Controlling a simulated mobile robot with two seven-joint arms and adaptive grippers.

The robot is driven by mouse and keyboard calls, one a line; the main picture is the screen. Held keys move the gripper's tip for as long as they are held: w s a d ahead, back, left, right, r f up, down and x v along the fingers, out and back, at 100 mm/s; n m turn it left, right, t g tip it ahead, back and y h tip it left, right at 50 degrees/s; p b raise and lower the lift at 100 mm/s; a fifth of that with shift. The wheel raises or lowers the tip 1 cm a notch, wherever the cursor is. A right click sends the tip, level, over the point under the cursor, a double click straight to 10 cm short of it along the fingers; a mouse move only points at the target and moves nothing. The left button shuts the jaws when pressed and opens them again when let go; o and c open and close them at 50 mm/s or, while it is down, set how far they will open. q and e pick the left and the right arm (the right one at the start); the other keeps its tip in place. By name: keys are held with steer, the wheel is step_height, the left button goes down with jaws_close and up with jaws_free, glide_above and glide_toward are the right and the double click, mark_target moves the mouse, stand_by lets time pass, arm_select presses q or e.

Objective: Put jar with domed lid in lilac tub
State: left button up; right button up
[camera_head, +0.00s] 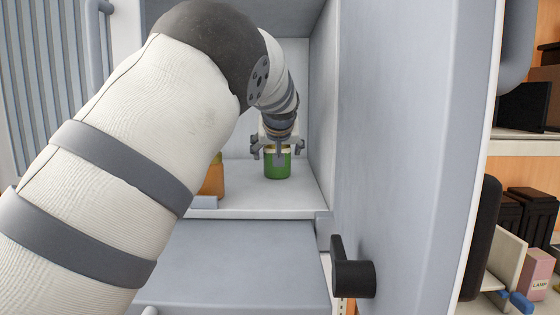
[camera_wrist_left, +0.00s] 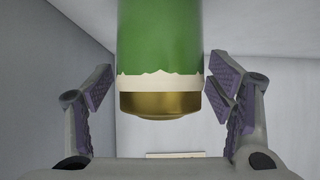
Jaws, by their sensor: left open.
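A green jar (camera_head: 278,164) with a gold lid stands on the shelf inside a pale grey cabinet. In the left wrist view the jar (camera_wrist_left: 160,45) appears upside down, with its gold domed lid (camera_wrist_left: 158,103) and a cream band between the two open fingers. My left gripper (camera_head: 277,150) is open around the upper part of the jar, with a gap on each side. In the wrist view the same left gripper (camera_wrist_left: 160,100) has its purple finger pads apart. I see no lilac tub. My right gripper is not in view.
An orange container (camera_head: 213,180) stands left of the jar, partly hidden by my arm. The cabinet door (camera_head: 410,130) with a black handle (camera_head: 353,270) stands open at right. Beyond it are shelves with dark boxes and a pink box (camera_head: 538,275).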

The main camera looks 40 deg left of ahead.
arm_select(q)
steer(key=shift+r, duration=0.15)
steer(key=c, duration=1.4)
steer(key=shift+o, duration=0.2)
steer(key=shift+r, duration=2.6)
